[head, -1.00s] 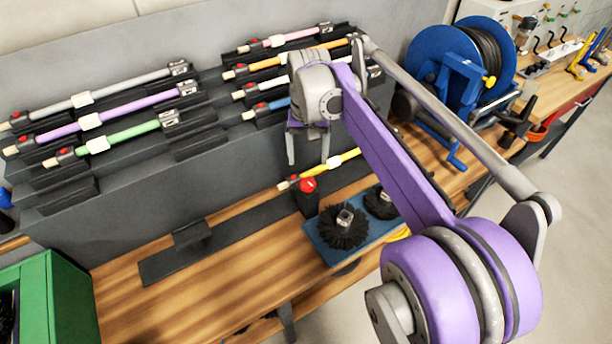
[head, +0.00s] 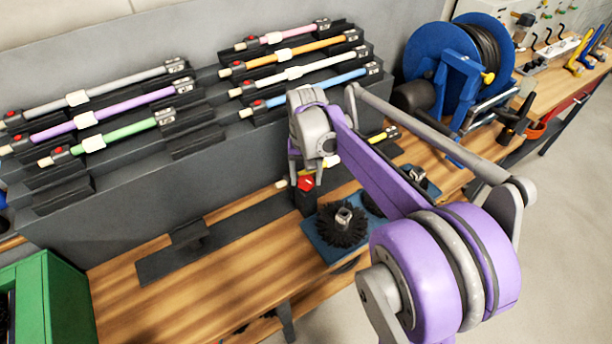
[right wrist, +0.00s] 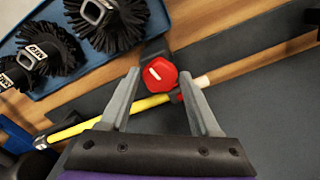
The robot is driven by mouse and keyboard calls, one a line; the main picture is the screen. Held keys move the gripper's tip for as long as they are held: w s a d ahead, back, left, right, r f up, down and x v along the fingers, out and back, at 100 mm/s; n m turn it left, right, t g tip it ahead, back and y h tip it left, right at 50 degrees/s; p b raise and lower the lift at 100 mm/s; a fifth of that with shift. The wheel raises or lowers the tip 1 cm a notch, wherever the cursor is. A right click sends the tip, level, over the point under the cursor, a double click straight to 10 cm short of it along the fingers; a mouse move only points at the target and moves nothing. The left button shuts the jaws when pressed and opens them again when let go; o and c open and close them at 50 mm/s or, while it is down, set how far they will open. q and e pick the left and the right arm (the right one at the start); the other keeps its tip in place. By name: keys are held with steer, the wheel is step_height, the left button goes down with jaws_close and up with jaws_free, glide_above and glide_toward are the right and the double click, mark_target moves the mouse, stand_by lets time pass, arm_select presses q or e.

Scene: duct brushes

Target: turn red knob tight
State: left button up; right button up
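The red knob (head: 306,184) sits on a dark stand on the bench. In the right wrist view the red knob (right wrist: 160,75) shows a pale mark on its face. My right gripper (head: 306,178) is just above and beside the knob. In the right wrist view my right gripper (right wrist: 162,82) is open, its fingers spread on either side of the line to the knob; I cannot tell whether they touch it. A yellow rod (right wrist: 148,103) lies through the stand beneath the fingers. My left gripper is not in view.
A blue tray (head: 322,248) with black round brushes (head: 342,232) stands right of the knob. Several coloured rods rest on the grey rack behind. A blue hose reel (head: 440,85) stands at the right. The bench's front left (head: 190,300) is clear.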

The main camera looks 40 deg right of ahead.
mark_target(306, 181)
jaws_close()
steer(key=shift+m, duration=1.5)
steer(key=shift+o, duration=1.9)
jaws_free()
steer(key=shift+r, duration=0.15)
step_height(306, 181, up, 11)
steer(key=shift+f+p, duration=0.2)
steer(key=shift+p, duration=0.2)
steer(key=shift+a, duration=0.1)
